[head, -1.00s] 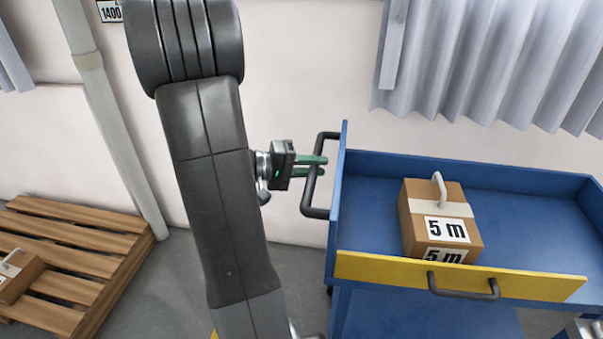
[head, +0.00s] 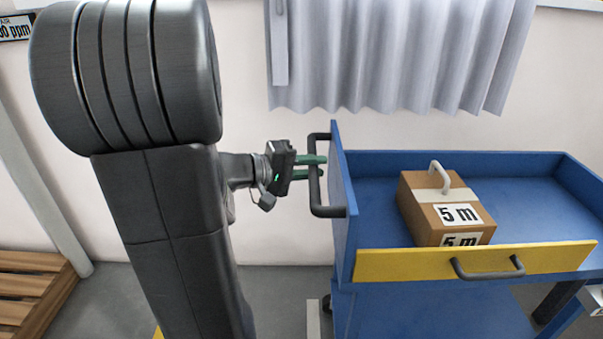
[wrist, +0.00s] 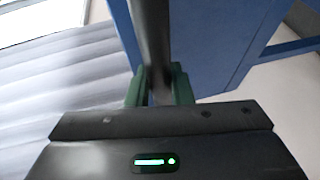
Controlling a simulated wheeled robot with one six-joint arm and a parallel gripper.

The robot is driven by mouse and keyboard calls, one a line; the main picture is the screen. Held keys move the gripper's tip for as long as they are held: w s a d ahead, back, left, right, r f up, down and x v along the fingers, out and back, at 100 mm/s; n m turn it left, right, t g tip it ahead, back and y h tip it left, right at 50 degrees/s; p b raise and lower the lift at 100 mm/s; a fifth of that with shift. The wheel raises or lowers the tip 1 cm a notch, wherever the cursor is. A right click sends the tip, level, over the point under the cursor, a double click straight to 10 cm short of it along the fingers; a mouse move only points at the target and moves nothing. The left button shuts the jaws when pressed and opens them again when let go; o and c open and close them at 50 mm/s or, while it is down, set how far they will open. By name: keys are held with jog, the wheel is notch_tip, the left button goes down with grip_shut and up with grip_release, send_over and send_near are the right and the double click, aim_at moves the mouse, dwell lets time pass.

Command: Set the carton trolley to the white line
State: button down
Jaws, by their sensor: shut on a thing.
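The carton trolley (head: 400,262) is blue with a yellow front panel and stands right of my arm. A carton (head: 420,212) marked "5 m" with a pale handle sits in its top tray. My gripper (head: 318,167) is shut on the dark upright handle (head: 316,190) at the trolley's left end. The wrist view shows the handle bar (wrist: 153,45) between the green fingers (wrist: 160,85). A pale strip (head: 313,320), perhaps the white line, lies on the floor just left of the trolley; most of it is out of view.
A wooden pallet (head: 35,290) lies at the lower left. A pale wall with a grey curtain (head: 400,55) stands behind the trolley. A pipe (head: 45,190) runs down the wall at the left. Grey floor (head: 275,290) shows between my arm and the trolley.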

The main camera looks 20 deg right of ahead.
jog(key=shift+s+d, duration=0.25)
jog(key=shift+d, duration=0.2)
jog(key=c, duration=1.3)
grip_release()
jog(key=shift+d, duration=0.2)
jog(key=shift+a, duration=0.1)
jog(key=shift+w+a+r, duration=0.1)
jog(key=shift+a+r, duration=0.05)
jog(key=shift+a, duration=0.3)
jog(key=a+r+p, duration=0.2)
jog(key=a, duration=1)
jog(key=shift+a+p, duration=0.25)
jog(key=shift+p, duration=0.15)
jog(key=shift+d+f+b, duration=0.4)
jog(key=shift+d+b, duration=0.1)
jog(key=shift+d, duration=1.75)
jog(key=shift+d+f+b, duration=0.35)
jog(key=shift+d+b, duration=0.15)
jog(key=shift+d, duration=1.7)
jog(key=shift+d+f+b, duration=0.4)
jog(key=shift+d+b, duration=0.1)
jog(key=shift+d, duration=1.75)
